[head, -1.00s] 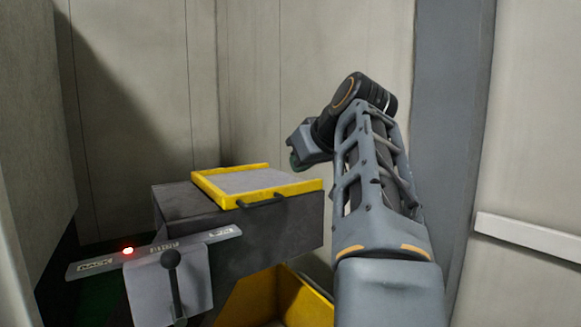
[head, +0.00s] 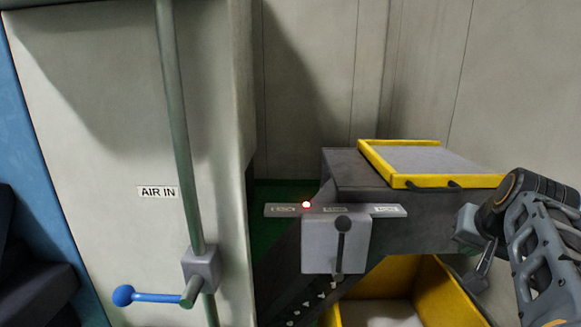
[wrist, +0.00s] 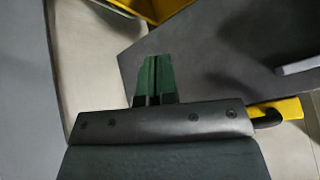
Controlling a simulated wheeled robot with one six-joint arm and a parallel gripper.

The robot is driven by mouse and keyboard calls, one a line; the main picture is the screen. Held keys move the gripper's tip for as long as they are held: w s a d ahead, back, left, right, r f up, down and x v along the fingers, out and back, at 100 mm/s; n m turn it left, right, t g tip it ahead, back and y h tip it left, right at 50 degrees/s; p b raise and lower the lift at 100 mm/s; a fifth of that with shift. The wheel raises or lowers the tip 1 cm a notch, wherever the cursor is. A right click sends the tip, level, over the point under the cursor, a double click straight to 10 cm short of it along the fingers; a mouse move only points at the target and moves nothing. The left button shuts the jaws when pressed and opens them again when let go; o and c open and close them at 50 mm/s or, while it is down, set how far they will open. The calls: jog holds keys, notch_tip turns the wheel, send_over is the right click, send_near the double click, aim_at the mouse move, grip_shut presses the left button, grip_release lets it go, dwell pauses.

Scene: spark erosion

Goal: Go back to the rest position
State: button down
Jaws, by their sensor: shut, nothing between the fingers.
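My gripper shows in the wrist view (wrist: 154,75) with its two green fingers pressed together and nothing between them. In the head view my arm (head: 530,230) stands at the right edge, in front of the right end of the dark machine body (head: 365,172). The fingertips are hard to make out in the head view. In the wrist view a dark grey surface lies to the right of the fingers and a yellow edge at the top.
A yellow-framed tray (head: 400,183) with a black handle sits on the machine body. Below is a yellow bin (head: 440,290). A blue-handled valve (head: 150,297) sits on a pipe by the AIR IN label (head: 158,192).

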jog(key=s+a+f+n+g+p, duration=0.1)
jog(key=s+a+f+n+p, duration=0.1)
jog(key=a, duration=0.4)
jog(key=s+a+f+n+g+y+p, duration=0.1)
jog(key=s+a+f+n+p, duration=0.1)
jog(key=a, duration=0.4)
jog(key=s+a+f+n+g+p, duration=0.1)
jog(key=s+a+f+n+p, duration=0.1)
jog(key=s+a+f+p, duration=0.1)
jog(key=shift+a+f+n+y+p, duration=0.4)
jog(key=shift+a+p, duration=0.55)
jog(key=shift+a, duration=0.95)
